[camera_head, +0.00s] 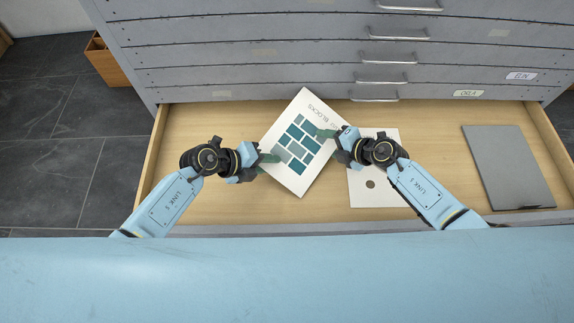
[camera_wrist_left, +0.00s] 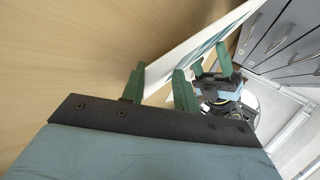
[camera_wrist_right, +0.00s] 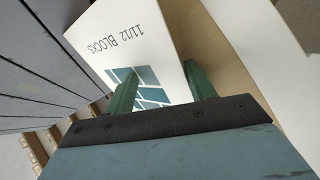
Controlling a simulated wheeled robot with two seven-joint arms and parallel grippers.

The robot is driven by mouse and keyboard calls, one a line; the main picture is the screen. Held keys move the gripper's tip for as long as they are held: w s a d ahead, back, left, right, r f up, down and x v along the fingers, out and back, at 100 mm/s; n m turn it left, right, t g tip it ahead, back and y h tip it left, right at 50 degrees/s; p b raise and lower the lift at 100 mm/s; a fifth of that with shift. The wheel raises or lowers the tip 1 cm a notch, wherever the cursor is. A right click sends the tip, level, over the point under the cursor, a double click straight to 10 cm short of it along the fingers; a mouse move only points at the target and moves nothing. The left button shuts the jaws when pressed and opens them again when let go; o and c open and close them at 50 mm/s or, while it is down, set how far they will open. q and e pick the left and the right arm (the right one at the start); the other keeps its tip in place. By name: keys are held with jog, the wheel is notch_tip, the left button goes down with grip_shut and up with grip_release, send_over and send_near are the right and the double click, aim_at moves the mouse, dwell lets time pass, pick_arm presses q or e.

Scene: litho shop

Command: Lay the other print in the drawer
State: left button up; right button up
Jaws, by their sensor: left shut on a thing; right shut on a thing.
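A white print (camera_head: 300,118) with teal blocks and the word BLOCKS is held tilted over the open drawer (camera_head: 210,112). My left gripper (camera_head: 272,157) is shut on its left edge. My right gripper (camera_head: 328,134) is shut on its right edge. In the left wrist view the print (camera_wrist_left: 190,42) runs between the green fingers (camera_wrist_left: 158,82). In the right wrist view the print (camera_wrist_right: 110,35) reads 11/12 BLOCKS, and the green fingers (camera_wrist_right: 160,85) are at its edge. Another white print (camera_head: 365,190) with a dark round mark lies in the drawer, partly hidden by my right arm.
A grey flat board (camera_head: 508,165) lies at the drawer's right end. The cabinet's shut drawers with metal handles (camera_head: 385,78) rise behind. The drawer's left part is bare wood. A wooden box (camera_head: 108,62) stands on the floor at far left.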

pick_arm(q)
jog(key=shift+d+r, duration=0.15)
jog(key=shift+d, duration=0.05)
pick_arm(e)
jog(key=shift+s+a+r, duration=0.1)
jog(key=shift+a+r, duration=0.1)
jog(key=shift+a, duration=0.25)
pick_arm(q)
jog(key=o, duration=0.5)
jog(key=shift+c, duration=0.2)
jog(key=shift+s, duration=0.1)
pick_arm(e)
jog(key=shift+r, duration=0.1)
jog(key=shift+c, duration=0.2)
